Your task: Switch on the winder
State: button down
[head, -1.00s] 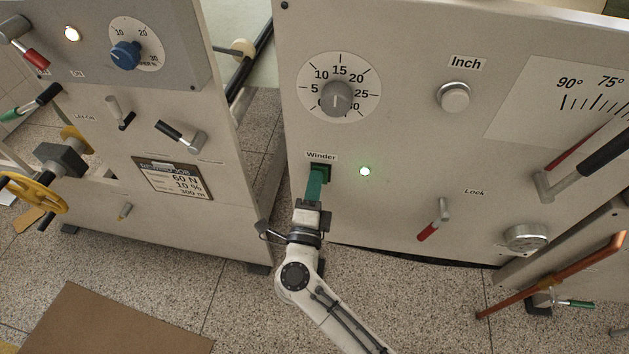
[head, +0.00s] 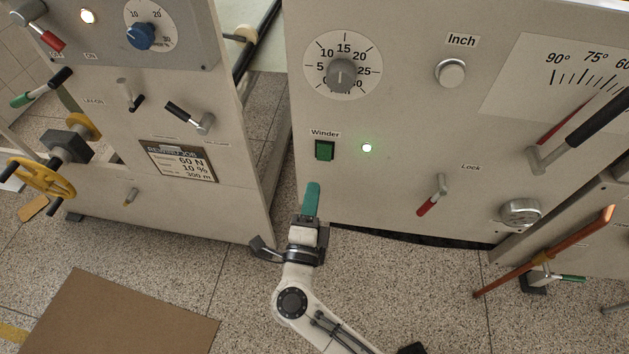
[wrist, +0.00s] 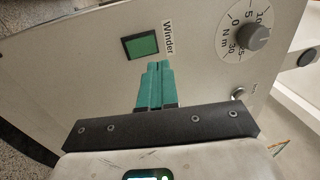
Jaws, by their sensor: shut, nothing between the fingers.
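The winder switch (head: 325,150) is a green rocker in a black frame under the "Winder" label on the right machine panel. It also shows in the wrist view (wrist: 142,46), just beyond the fingertips. A small round lamp (head: 367,148) to its right glows green. My gripper (head: 312,186) has green fingers, shut together and empty. It is below the switch and apart from it in the head view. In the wrist view my fingertips (wrist: 158,66) point toward the panel, slightly below and right of the switch.
Above the switch is a grey dial (head: 342,74). The Inch button (head: 451,73), Lock lever (head: 432,195) and a large black-handled lever (head: 580,130) are to the right. The left machine (head: 190,150) carries a yellow handwheel (head: 40,178). Speckled floor is open in front, with a brown board (head: 120,315).

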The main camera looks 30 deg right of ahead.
jog(key=s+a, duration=0.2)
jog(key=s, duration=0.1)
jog(key=shift+s+a+r, duration=0.15)
jog(key=shift+a, duration=0.05)
jog(key=shift+r, duration=0.1)
dwell(0.4)
